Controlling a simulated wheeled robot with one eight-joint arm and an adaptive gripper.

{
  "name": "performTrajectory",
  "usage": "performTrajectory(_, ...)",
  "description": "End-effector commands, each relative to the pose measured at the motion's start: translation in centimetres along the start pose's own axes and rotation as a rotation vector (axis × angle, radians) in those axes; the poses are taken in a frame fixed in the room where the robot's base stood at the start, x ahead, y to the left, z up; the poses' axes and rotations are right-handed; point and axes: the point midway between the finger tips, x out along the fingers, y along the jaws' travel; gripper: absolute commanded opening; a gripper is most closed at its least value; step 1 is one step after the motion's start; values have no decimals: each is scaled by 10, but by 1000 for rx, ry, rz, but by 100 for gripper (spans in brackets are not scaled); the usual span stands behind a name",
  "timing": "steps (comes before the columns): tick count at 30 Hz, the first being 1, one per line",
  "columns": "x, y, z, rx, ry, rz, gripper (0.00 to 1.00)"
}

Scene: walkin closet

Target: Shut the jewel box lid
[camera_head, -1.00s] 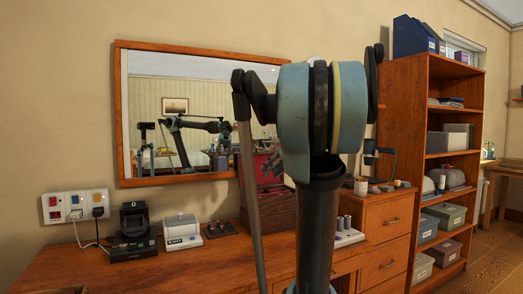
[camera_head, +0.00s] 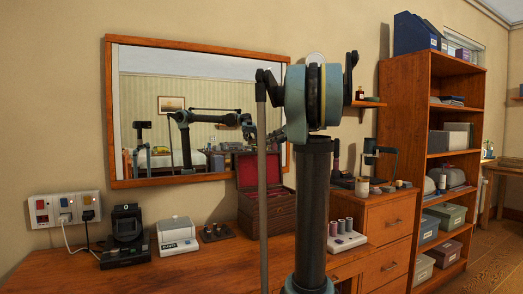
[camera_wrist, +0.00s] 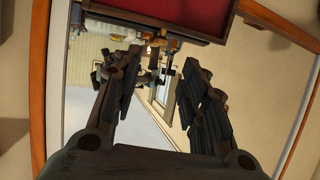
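The jewel box (camera_head: 276,214) is a dark reddish-brown wooden case on the dresser in front of the mirror. Its lid (camera_head: 248,170) stands open and upright at the back, showing a red lining. My arm covers the right part of the box in the head view. In the wrist view a red-lined panel with a dark wooden edge, apparently the lid (camera_wrist: 180,12), crosses the top, beyond my fingertips. My gripper (camera_wrist: 158,75) has its two fingers spread with nothing between them.
A large wood-framed mirror (camera_head: 200,72) hangs behind the box. On the dresser (camera_head: 190,268) stand a black watch stand (camera_head: 127,226), a white device (camera_head: 177,234) and a holder with spools (camera_head: 343,236). A shelf unit (camera_head: 405,110) is at right.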

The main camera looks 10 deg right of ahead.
Motion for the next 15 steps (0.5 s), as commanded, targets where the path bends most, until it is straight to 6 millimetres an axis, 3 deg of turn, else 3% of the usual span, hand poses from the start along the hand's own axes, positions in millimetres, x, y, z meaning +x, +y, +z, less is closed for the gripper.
performTrajectory(15,89,-1,0,0,-1,-1,39)
